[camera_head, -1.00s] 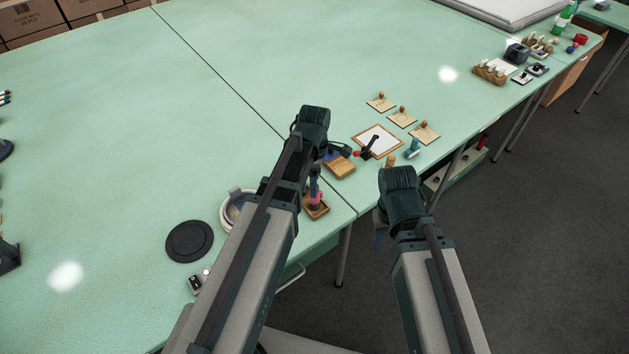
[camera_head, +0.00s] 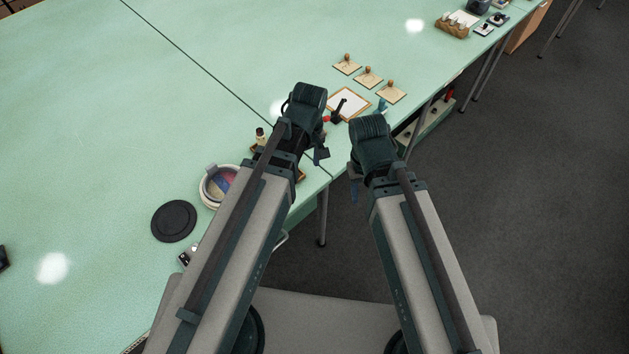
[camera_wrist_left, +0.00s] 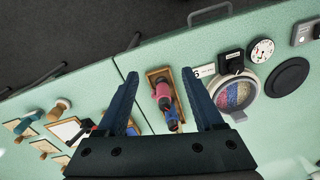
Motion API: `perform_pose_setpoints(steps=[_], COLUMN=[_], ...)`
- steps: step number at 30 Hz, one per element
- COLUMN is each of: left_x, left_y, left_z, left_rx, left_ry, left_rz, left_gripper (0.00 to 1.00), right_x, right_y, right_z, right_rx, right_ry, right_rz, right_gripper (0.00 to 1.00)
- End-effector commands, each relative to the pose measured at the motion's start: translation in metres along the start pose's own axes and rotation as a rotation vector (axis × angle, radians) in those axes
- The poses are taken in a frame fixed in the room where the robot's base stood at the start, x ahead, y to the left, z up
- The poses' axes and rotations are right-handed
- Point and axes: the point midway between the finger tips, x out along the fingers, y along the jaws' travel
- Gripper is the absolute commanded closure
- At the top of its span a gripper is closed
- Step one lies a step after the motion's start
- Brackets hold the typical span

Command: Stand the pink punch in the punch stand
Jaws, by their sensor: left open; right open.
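A pink punch (camera_wrist_left: 163,95) shows in the left wrist view, at a small wooden tray-like holder (camera_wrist_left: 152,76) near the table's front edge. A blue piece (camera_wrist_left: 173,118) is beside its lower end. I cannot tell whether the punch stands upright or which part is the punch stand. My left gripper (camera_wrist_left: 163,97) is open, its fingers on either side of this group in the picture, with nothing held. In the head view my left gripper (camera_head: 322,155) is over the front edge, and its arm hides most of the holder. My right gripper (camera_head: 354,188) hangs open and empty beyond the edge.
A framed white board (camera_head: 349,103) and several stamps on cards (camera_head: 368,76) lie beyond my grippers.

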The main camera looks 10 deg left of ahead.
Motion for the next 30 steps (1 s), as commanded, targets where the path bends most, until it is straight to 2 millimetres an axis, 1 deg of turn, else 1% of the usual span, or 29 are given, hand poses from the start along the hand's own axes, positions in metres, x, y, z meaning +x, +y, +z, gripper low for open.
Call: perform_pose_setpoints(steps=[1,3,6,9,12,17,30], left_x=[0.000,-0.001,-0.001,-0.001,-0.002,-0.002,-0.002], left_y=[-0.004,-0.006,-0.009,-0.012,-0.014,-0.015,-0.014], left_z=[0.019,0.036,0.055,0.069,0.077,0.081,0.081], left_rx=[0.158,0.369,0.626,0.817,0.942,1.016,1.016], left_ry=[0.004,0.008,0.010,0.010,0.009,0.007,0.007], left_rz=[-0.009,-0.020,-0.034,-0.047,-0.055,-0.059,-0.059], left_gripper=[0.31,0.31,0.31,0.31,0.31,0.31,0.31], right_x=[0.000,0.000,0.000,0.000,0.000,0.000,0.000], right_y=[0.000,0.000,0.000,0.000,0.000,0.000,0.000], right_z=[0.000,0.000,0.000,0.000,0.000,0.000,0.000], right_rx=[0.000,0.000,0.000,0.000,0.000,0.000,0.000], right_ry=[0.000,0.000,0.000,0.000,0.000,0.000,0.000], right_rz=[0.000,0.000,0.000,0.000,0.000,0.000,0.000], right_gripper=[0.50,0.50,0.50,0.50,0.50,0.50,0.50])
